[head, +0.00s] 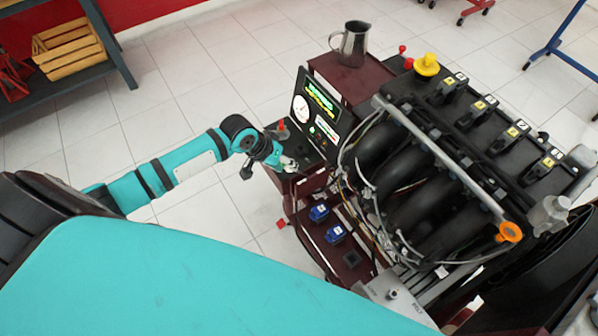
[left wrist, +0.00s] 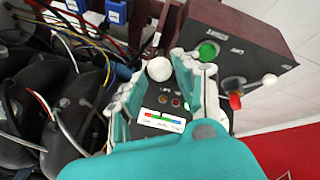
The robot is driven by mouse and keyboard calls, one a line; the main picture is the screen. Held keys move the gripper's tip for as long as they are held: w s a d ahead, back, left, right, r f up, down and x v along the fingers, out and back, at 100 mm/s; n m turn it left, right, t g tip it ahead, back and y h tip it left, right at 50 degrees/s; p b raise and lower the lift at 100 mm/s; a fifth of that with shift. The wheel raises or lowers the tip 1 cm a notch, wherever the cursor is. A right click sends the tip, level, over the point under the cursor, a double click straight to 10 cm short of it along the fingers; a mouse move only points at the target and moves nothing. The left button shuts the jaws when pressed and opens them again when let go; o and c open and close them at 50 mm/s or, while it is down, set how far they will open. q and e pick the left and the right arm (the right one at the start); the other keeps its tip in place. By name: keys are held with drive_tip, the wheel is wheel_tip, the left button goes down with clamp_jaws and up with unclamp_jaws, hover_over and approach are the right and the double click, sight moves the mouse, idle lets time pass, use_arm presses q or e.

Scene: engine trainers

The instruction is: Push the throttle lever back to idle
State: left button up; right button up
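My left gripper (head: 289,164) is at the near left side of the engine trainer (head: 335,93), over its control box. A round white knob (left wrist: 159,69), which looks like the throttle lever's, shows between the fingertips. I cannot tell whether a finger touches it. A strip with red, green and blue bands (left wrist: 162,118) lies on the black panel between the fingers. The lever's shaft is not clearly visible. My right gripper is not in view.
A green button (left wrist: 208,51) and a red-capped part (left wrist: 235,99) are close by the right finger. The black engine (head: 430,165) with cables fills the right. Blue relays (head: 319,212) sit below the gripper. A metal jug (head: 354,43) stands on top of the trainer.

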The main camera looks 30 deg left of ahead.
sight(299, 171)
use_arm(q)
drive_tip(key=x, duration=0.8)
drive_tip(key=shift+w+f+b, duration=0.15)
drive_tip(key=shift+f+b, duration=0.1)
drive_tip(key=shift+b, duration=0.05)
clamp_jaws()
